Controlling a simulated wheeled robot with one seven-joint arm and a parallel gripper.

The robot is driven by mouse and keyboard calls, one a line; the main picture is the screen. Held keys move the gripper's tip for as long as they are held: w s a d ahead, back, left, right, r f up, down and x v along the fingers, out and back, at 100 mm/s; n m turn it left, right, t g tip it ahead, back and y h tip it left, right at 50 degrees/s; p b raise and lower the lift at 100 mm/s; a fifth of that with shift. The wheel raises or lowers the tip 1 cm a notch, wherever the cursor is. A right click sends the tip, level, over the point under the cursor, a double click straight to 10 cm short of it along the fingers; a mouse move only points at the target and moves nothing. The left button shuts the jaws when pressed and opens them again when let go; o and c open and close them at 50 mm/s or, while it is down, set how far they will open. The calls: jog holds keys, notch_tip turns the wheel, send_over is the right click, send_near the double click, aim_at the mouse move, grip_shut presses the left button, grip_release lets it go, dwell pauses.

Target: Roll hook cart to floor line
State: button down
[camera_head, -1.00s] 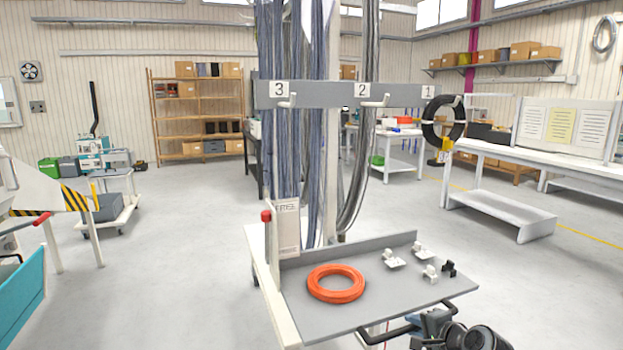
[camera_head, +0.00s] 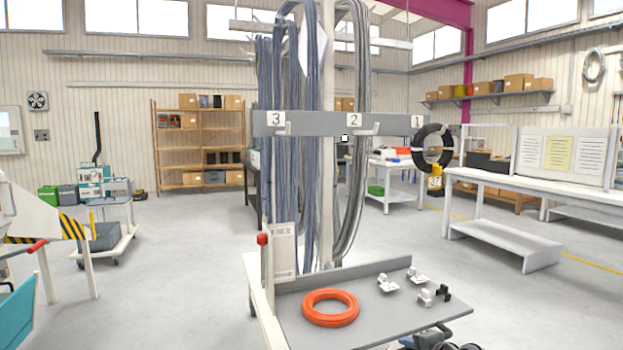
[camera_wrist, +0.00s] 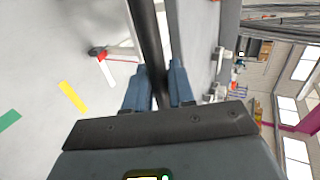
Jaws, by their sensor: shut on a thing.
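The hook cart has a grey hook bar (camera_head: 390,124) with hooks marked 3, 2 and 1, a white post and a grey tray (camera_head: 380,315). Grey-blue cable bundles (camera_head: 290,60) hang at hooks 3 and 2. A black coil (camera_head: 432,148) with a yellow tag hangs at hook 1. An orange coil (camera_head: 330,307) and several small clips lie on the tray. My gripper (camera_wrist: 158,88) is shut on the cart's dark handle bar (camera_wrist: 148,40). In the head view the handle (camera_head: 415,338) shows at the tray's front edge. The cart's wheels are hidden.
A yellow floor line (camera_head: 590,257) runs at the right, by a white workbench (camera_head: 490,180). Yellow (camera_wrist: 72,98) and green (camera_wrist: 10,120) floor marks show in the wrist view. A small trolley (camera_head: 108,240) stands left. Floor between trolley and cart is clear.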

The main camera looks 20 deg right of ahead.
jog(key=w+b, duration=0.1)
jog(key=w, duration=0.1)
jog(key=shift+w, duration=0.3)
dwell(0.6)
jog(key=c, duration=0.7)
grip_release()
